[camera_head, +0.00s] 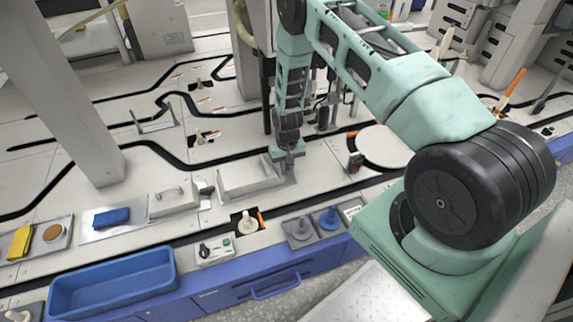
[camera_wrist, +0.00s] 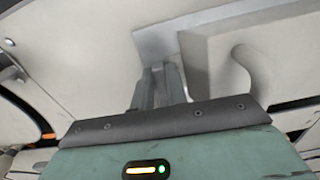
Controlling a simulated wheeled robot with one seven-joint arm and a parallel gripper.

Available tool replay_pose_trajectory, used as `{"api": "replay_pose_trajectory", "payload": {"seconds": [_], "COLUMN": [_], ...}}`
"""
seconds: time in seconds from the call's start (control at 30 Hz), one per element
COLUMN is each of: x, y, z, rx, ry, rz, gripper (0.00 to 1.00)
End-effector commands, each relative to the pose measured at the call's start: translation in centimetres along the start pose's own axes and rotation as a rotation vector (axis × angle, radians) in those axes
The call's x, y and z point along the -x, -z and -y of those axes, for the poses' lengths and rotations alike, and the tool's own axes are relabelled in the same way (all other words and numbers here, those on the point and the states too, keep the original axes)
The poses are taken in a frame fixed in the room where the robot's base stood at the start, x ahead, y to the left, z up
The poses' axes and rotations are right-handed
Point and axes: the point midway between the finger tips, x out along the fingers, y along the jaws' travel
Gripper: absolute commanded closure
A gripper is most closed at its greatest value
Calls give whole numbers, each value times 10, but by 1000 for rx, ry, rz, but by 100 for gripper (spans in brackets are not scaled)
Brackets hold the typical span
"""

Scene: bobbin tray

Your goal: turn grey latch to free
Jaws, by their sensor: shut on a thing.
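My gripper (camera_head: 288,168) points down at the right end of a pale grey lidded box (camera_head: 246,180) on the bench. Its two grey fingers also show in the wrist view (camera_wrist: 161,84), close together and shut on the grey latch, which the fingers almost wholly hide. In the wrist view the box (camera_wrist: 215,70) with its curved handle (camera_wrist: 243,66) lies right of the fingers. A flat grey plate (camera_wrist: 155,42) runs beside the box, just beyond the fingertips. The latch's angle cannot be told.
A second pale box with a handle (camera_head: 172,199) and a blue block (camera_head: 111,217) stand to the left. A control box with a knob (camera_head: 215,250), a cream peg (camera_head: 248,221), grey and blue pegs (camera_head: 328,219) and a blue bin (camera_head: 112,284) are in front. A white disc (camera_head: 384,147) lies right.

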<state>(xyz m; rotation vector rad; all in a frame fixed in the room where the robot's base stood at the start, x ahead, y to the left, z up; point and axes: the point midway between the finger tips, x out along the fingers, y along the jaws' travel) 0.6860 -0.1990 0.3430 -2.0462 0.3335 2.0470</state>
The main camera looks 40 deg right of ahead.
Motion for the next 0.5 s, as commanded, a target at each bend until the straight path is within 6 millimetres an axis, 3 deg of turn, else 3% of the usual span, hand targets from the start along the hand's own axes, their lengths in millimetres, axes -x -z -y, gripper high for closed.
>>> {"api": "replay_pose_trajectory", "payload": {"seconds": [0.5], "x": [0], "y": [1], "z": [-1], "rx": [61], "ry": [0], "rz": [-1], "gripper": [100]}}
